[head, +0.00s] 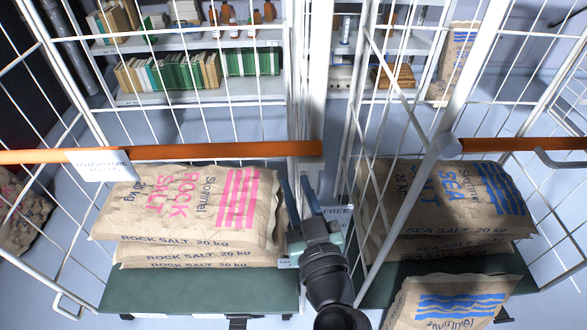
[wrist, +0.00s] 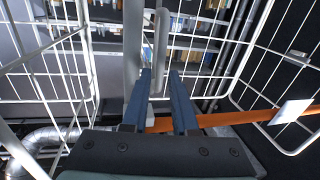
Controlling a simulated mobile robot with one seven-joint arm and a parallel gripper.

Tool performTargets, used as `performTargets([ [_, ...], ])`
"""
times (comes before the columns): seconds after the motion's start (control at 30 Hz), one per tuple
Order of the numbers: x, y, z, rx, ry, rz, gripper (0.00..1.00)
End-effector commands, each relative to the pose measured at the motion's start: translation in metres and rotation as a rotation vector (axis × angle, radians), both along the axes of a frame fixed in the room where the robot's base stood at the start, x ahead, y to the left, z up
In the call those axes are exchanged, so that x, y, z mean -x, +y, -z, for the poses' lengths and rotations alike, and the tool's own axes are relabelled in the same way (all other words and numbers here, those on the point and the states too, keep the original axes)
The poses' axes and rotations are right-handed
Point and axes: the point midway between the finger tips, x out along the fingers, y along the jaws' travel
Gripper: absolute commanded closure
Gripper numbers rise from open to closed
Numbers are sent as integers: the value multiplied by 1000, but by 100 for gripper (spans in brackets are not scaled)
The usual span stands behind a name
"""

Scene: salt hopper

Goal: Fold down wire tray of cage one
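The left wire cage (head: 293,80) has white bars and holds stacked brown rock salt sacks (head: 185,205) on a dark green base (head: 200,292). The right wire cage (head: 460,90) holds sea salt sacks (head: 440,205). I cannot tell which is cage one or which wire panel is its tray. My gripper (head: 298,182) is at the gap between the two cages, right of the rock salt sacks. In the wrist view its blue fingers (wrist: 160,75) stand apart, with a white upright bar (wrist: 159,40) showing between or beyond them. Contact with it cannot be told.
An orange bar (head: 230,151) with a white label (head: 100,165) crosses the left cage; another orange bar (head: 520,145) is at the right. Shelves (head: 200,95) with books and bottles stand behind. A loose sack (head: 455,303) is at the front right.

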Motion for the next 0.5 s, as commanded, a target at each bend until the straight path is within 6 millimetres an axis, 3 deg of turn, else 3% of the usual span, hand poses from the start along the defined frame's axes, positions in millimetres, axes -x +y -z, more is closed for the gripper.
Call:
performTargets([
  [0.2, -23, 5, -1, -1, 0, -1, 73],
  [0.5, -29, 6, 0, 0, 0, -1, 73],
])
